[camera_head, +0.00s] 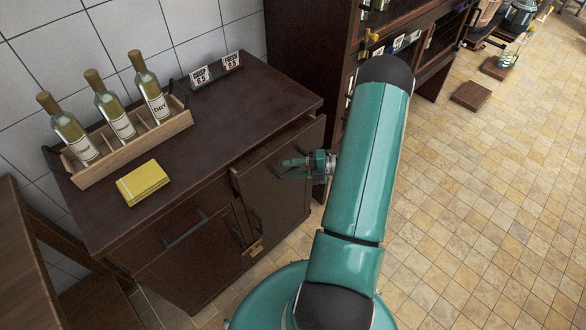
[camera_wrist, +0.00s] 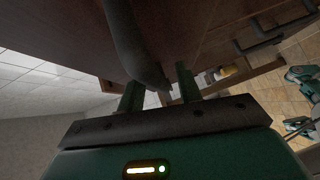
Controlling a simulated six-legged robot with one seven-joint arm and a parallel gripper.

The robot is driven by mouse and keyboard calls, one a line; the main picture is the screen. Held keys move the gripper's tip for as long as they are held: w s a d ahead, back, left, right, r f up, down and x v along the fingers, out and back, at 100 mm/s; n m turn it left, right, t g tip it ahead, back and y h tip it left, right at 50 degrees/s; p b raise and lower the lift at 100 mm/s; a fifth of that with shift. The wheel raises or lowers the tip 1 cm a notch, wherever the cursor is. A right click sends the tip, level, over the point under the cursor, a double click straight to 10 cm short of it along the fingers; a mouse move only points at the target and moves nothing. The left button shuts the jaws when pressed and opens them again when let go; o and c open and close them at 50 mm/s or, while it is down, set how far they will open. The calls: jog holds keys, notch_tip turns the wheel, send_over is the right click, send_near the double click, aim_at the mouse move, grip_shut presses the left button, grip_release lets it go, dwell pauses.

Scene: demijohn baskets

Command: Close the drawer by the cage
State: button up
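A dark wooden cabinet (camera_head: 225,135) stands against the tiled wall in the head view. Its right drawer (camera_head: 258,172) sticks out a little past the cabinet front, while the left drawer front (camera_head: 165,252) looks flush. My gripper (camera_head: 284,169) is in front of the right drawer, its fingers pointing left toward the drawer front. In the wrist view my gripper (camera_wrist: 158,88) has its two fingers apart, with a dark curved bar (camera_wrist: 133,40), seemingly the drawer handle, reaching between them. Gaps show beside the bar; contact is unclear. I cannot make out a cage with certainty.
Open tiled floor (camera_head: 470,220) lies to the right.

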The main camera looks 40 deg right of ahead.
grip_shut()
jog(key=w, duration=0.4)
jog(key=shift+o, duration=0.4)
grip_release()
jog(key=shift+s, duration=0.1)
jog(key=v, duration=1.3)
jog(key=shift+s+d, duration=0.25)
jog(key=shift+d, duration=0.05)
jog(key=shift+r, duration=0.1)
